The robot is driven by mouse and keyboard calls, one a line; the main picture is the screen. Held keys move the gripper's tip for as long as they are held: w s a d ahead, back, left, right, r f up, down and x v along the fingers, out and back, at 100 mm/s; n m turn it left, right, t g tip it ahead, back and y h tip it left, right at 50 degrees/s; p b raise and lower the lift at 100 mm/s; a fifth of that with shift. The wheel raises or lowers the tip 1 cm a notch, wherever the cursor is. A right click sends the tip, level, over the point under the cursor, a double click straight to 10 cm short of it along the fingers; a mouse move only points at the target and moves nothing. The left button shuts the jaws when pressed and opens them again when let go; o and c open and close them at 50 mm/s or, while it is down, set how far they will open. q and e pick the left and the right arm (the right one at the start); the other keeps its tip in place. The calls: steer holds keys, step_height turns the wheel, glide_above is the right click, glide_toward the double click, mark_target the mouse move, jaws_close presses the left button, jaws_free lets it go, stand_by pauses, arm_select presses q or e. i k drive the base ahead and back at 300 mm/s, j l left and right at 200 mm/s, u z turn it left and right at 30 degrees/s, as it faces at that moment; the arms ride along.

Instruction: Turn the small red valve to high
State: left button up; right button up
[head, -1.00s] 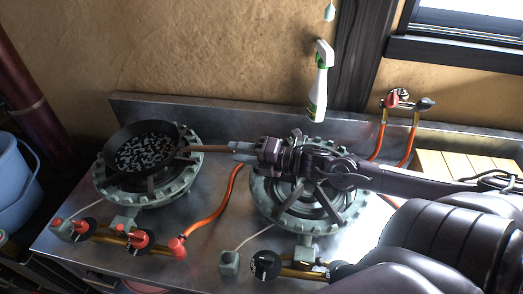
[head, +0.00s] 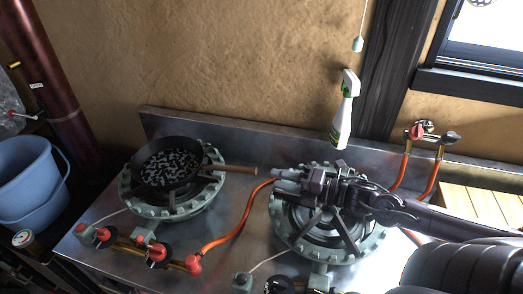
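Small red valve knobs sit along the front of the left burner: one at the left (head: 96,234), one in the middle (head: 156,251) on a dark dial, and one at the right (head: 194,264) by the orange hose. I cannot tell which is meant by the small red valve. My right gripper (head: 276,178) is over the right burner (head: 290,232), apart from the handle end of the black pan (head: 182,183). Nothing shows between its fingertips; whether they are open is unclear. My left gripper is not in view.
The pan, with dark and pale bits inside, stands on the left burner (head: 132,200). A white spray bottle (head: 344,115) is by the back wall. A red-handled tap (head: 417,131) feeds orange hoses at right. A blue bucket (head: 25,180) stands at left.

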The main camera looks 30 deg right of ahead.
mark_target(103, 234)
steer(key=k+j, duration=1.2)
steer(key=j, duration=0.1)
